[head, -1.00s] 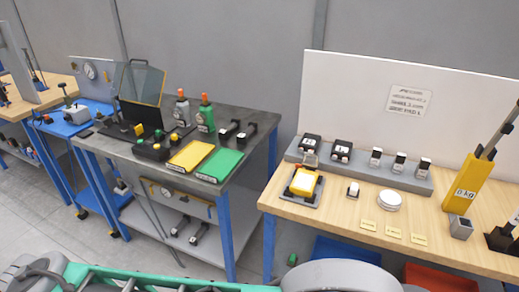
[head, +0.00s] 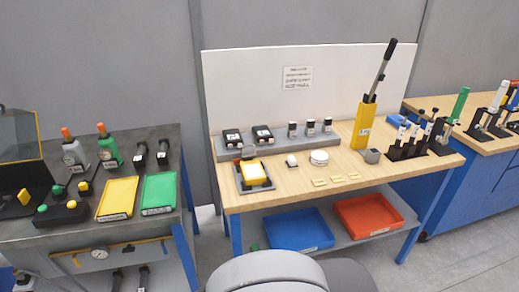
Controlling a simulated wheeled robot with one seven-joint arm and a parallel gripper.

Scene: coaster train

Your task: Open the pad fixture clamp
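What looks like the pad fixture (head: 245,188) is a dark grey plate at the left front of the wooden table. A yellow pad-like block with a pale top (head: 254,170) sits on it. A small dark upright part (head: 248,153) stands at its back edge; it may be the clamp, but it is too small to tell whether it is open or shut. My gripper is not in view, so its state and its place relative to the fixture are hidden.
The wooden table (head: 300,199) also holds a grey rack (head: 285,142) of small blocks, a white round disc (head: 319,157), a yellow lever post (head: 362,125) and a black stand (head: 408,151). Blue (head: 297,232) and red (head: 370,216) trays lie below. A dark bench (head: 70,225) stands left.

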